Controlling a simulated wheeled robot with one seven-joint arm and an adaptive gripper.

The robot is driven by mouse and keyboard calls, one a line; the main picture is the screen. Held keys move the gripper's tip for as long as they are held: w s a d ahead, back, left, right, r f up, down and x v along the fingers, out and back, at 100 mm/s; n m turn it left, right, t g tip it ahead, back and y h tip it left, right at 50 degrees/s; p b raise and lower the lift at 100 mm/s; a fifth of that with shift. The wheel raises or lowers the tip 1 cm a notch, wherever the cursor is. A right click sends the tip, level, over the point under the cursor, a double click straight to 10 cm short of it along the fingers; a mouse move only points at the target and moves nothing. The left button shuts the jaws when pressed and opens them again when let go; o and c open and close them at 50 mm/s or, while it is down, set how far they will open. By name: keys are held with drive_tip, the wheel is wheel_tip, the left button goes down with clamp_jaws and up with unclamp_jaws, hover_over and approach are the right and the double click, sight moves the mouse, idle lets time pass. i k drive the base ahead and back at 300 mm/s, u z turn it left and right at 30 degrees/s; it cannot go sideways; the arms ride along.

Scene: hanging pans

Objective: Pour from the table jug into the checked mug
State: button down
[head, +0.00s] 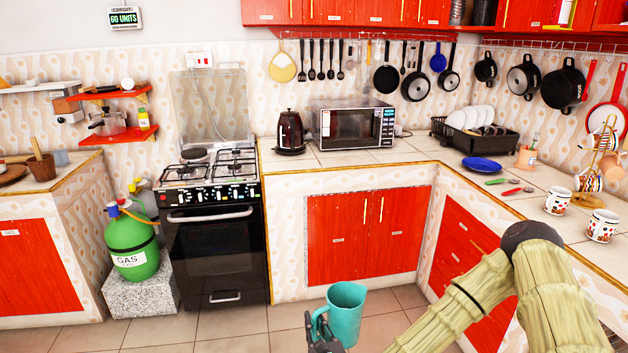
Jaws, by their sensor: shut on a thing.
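A teal jug (346,312) is held upright in the lower middle of the head view, above the tiled floor and in front of the red cabinets. My gripper (320,332) is at its left side, shut on its handle; the fingers are partly cut off by the bottom edge. The inside of the jug shows too little to tell what it holds. Two white mugs with red and dark patterns, a rear one (557,201) and a front one (602,226), stand upright on the right counter. I cannot tell for sure which is checked. Both are far right of my gripper.
A mug tree (604,150) with hanging striped mugs stands behind the two mugs. A blue plate (482,164), utensils (512,187) and a dish rack (475,135) are further back on the counter (455,166). My arm crosses the lower right.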

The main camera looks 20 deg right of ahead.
sight(559, 199)
drive_tip(key=z, duration=0.45)
drive_tip(key=i, duration=0.45)
drive_tip(key=z, duration=1.2)
drive_tip(key=i, duration=0.65)
drive_tip(key=z, duration=0.45)
